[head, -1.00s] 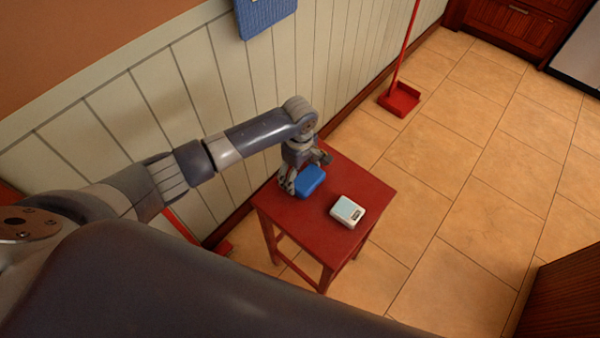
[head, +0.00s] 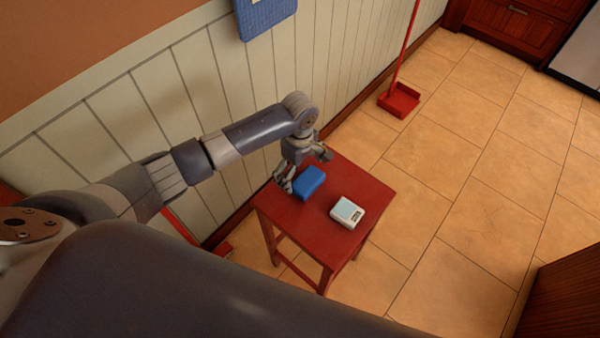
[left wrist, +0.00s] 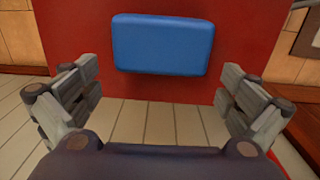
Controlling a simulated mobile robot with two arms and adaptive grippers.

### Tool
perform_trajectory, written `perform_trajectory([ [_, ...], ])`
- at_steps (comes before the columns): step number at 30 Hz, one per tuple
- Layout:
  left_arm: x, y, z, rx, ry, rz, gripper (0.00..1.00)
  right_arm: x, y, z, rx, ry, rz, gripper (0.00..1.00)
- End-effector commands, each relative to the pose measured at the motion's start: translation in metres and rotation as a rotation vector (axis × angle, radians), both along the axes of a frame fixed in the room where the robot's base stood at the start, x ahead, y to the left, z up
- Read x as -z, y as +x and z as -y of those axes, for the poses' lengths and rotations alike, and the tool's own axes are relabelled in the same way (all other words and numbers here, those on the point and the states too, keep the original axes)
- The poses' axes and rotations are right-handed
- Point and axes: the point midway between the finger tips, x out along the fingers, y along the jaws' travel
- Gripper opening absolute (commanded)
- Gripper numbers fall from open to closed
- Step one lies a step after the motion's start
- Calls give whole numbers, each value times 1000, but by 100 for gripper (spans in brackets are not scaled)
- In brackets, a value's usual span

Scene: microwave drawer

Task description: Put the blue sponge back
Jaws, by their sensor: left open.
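The blue sponge (head: 309,182) lies on a small red table (head: 330,235), near its edge on the wall side. My left gripper (head: 303,168) is over that side of the table, right at the sponge. In the left wrist view the sponge (left wrist: 161,44) lies ahead between the two open fingers of the gripper (left wrist: 160,95), beyond their tips, and the space between the fingers is empty. I cannot tell whether any finger touches the sponge. My right gripper is not in view.
A small white box-like device (head: 347,212) sits beside the sponge on the table. A panelled wall (head: 190,80) runs behind, with a blue cloth-like item (head: 265,14) on it. A red dustpan (head: 400,100) stands on the tiled floor, which is largely clear to the right.

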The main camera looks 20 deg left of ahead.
Motion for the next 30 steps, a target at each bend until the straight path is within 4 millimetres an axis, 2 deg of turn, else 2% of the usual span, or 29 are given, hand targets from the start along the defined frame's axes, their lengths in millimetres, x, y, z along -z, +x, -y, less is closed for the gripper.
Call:
perform_trajectory([
  [1,-13,1,0,1,-1,5,100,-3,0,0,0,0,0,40],
  [6,-51,1,0,2,-2,5,100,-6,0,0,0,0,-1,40],
  [13,-87,-1,0,1,-1,2,100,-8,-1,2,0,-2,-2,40],
  [18,-97,-1,0,1,0,0,100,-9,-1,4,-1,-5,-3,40],
  [30,-98,-1,0,1,0,0,100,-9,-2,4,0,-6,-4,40],
])
